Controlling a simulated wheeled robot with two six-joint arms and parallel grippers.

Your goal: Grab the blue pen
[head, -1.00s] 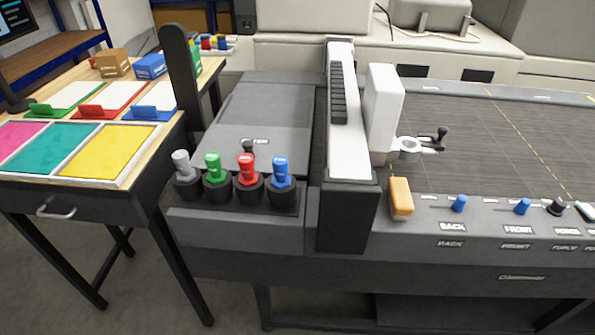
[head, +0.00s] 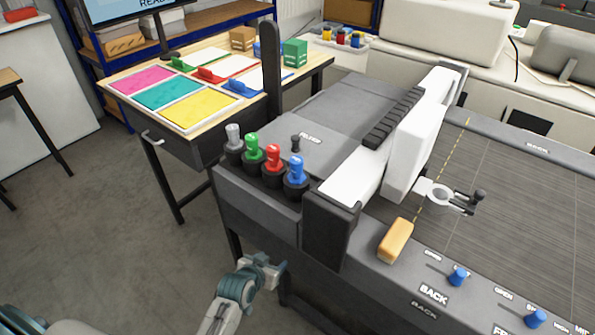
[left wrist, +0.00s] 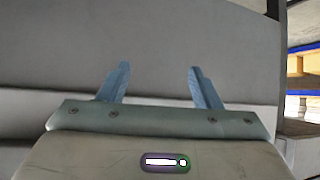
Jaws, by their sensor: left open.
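The blue pen (head: 296,170) stands upright in a black holder at the front left corner of the plotter. It is the rightmost in a row with a red pen (head: 273,157), a green pen (head: 252,147) and a grey pen (head: 234,138). My left gripper (head: 277,265) is below and in front of the pen row, near the machine's front side, apart from the blue pen. In the left wrist view, my left gripper (left wrist: 158,85) is open and empty, facing a plain grey surface. My right gripper is not in view.
The plotter's white carriage (head: 415,145) stands right of the pens, with an orange block (head: 396,240) on the front edge. A wooden table with a colour tray (head: 188,125) stands to the left. Open floor (head: 110,210) lies at left.

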